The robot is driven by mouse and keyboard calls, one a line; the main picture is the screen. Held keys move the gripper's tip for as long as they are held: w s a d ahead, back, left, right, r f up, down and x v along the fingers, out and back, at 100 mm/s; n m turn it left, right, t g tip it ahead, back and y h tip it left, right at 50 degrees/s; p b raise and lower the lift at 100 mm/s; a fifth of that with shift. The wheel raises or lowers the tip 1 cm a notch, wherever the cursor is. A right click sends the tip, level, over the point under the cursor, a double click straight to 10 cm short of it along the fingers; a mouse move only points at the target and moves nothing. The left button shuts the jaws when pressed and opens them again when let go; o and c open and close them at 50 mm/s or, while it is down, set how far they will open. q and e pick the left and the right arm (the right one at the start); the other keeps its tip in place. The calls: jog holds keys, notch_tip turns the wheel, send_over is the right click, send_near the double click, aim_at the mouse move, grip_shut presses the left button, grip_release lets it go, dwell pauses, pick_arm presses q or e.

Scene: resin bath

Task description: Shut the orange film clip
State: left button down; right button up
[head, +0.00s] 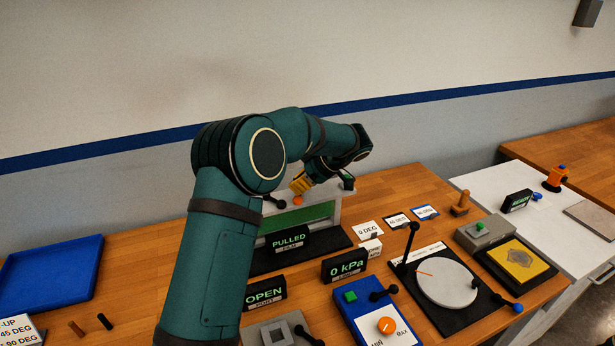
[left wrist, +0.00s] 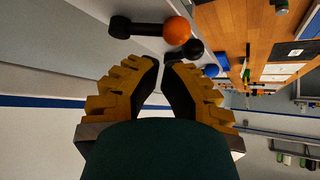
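The orange film clip shows as an orange ball knob (head: 298,200) on top of the green-fronted film unit (head: 298,222), partly behind my arm. In the left wrist view the orange knob (left wrist: 177,31) sits at one end of a black bar, just beyond the fingertips. A dark ball knob (left wrist: 193,48) is close beside it. My left gripper (head: 300,186) has yellow fingers with dark pads and is just above the knob. Its fingertips (left wrist: 162,62) come together with nothing visible between them; they look apart from the knob. My right gripper is in neither view.
A "PULLED" display (head: 289,243) stands in front of the unit, with "0 kPa" (head: 345,266) and "OPEN" (head: 265,294) displays nearer. A dial plate (head: 447,283) with an upright black lever stands right. A blue tray (head: 52,275) lies left. The wall is close behind.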

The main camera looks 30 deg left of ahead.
aim_at(282, 198)
pick_arm(q)
jog(key=shift+x, duration=2.05)
jog(key=shift+d+n, duration=0.2)
jog(key=shift+n, duration=0.2)
